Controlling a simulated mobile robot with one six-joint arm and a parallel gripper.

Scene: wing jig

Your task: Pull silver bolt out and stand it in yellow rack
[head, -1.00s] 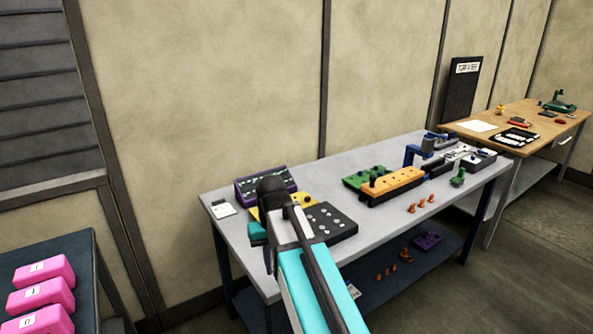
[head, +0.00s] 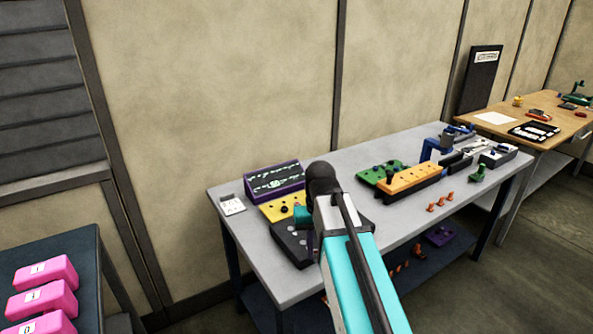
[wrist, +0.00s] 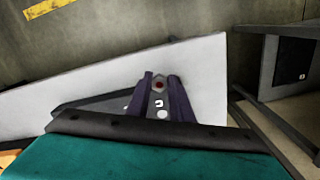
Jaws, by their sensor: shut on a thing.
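My gripper (wrist: 161,92) shows in the wrist view as two dark purple fingers, shut on a small grey hex-headed piece (wrist: 158,85) with a reddish centre. I take this to be the silver bolt; its shank is hidden. Below it, between the fingers, is a pale round spot. The black block (head: 289,246) with pale studs lies at the table's near left, partly hidden by my arm; its dark top (wrist: 105,104) also shows in the wrist view. The yellow rack (head: 272,211) with dark holes sits just behind the black block. My arm hides the gripper's tips in the head view.
A purple rack (head: 275,181) stands behind the yellow one. An orange block (head: 410,180) and green plate (head: 378,173) lie further right, with several small orange pieces in front. A dark stand with pink boxes (head: 45,299) is left.

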